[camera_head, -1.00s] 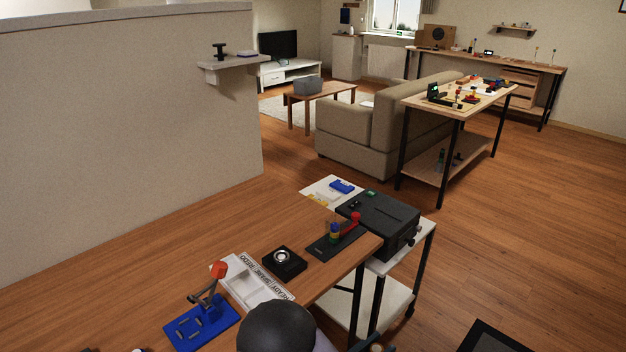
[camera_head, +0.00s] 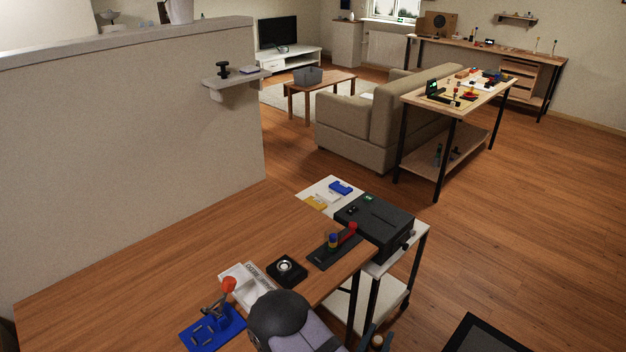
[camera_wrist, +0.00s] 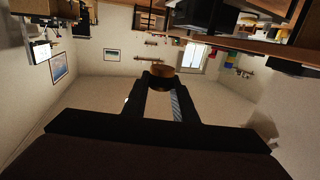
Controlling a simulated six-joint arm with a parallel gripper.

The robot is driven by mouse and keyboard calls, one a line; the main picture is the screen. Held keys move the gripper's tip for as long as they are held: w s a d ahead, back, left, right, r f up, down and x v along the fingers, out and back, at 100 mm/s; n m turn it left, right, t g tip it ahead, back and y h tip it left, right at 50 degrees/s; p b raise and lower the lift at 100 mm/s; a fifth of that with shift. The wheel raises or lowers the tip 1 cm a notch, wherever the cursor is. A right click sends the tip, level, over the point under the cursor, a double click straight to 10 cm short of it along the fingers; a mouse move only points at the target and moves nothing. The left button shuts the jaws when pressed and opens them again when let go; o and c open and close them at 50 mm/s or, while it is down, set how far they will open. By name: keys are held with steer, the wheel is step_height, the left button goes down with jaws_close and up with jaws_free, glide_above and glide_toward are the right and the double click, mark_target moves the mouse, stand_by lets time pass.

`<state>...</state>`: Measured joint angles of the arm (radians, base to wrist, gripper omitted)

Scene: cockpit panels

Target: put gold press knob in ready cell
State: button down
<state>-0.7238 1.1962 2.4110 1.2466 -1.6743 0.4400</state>
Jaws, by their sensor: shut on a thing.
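A gold-brown round knob (camera_wrist: 161,72) with a dark part beneath it sits between the fingertips of my gripper (camera_wrist: 161,84) in the wrist view. The fingers are closed on it, well apart from any surface there. The white tray (camera_head: 236,272) with printed cell labels lies on the wooden table at lower centre in the head view. My arm hides part of it, so the ready cell cannot be made out. A small tan round shape shows at the bottom edge of the head view, right of my arm; whether it is the knob is unclear.
A black machine (camera_head: 376,225) stands on the cart beyond. The table's left part is clear.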

stand_by(0.3)
steer(key=shift+a+f, duration=0.2)
steer(key=shift+a, duration=0.1)
steer(key=w+a+r+n+t+y+b, duration=0.1)
steer(key=w+a+r+y+b, duration=0.2)
steer(key=a, duration=0.8)
steer(key=w+a+r+n+t+y+b, duration=0.1)
steer(key=w+a+r+b, duration=0.35)
steer(key=a, duration=0.65)
steer(key=w+a+n+p, duration=0.1)
steer(key=w+a+p, duration=0.1)
steer(key=w+a, duration=0.25)
steer(key=shift+s+f+p, duration=0.15)
steer(key=shift+f+p, duration=0.2)
steer(key=shift+f, duration=2.15)
steer(key=shift+s+f+p, duration=0.15)
steer(key=shift+f+p, duration=0.2)
steer(key=shift+f, duration=2.15)
steer(key=shift+f, duration=0.15)
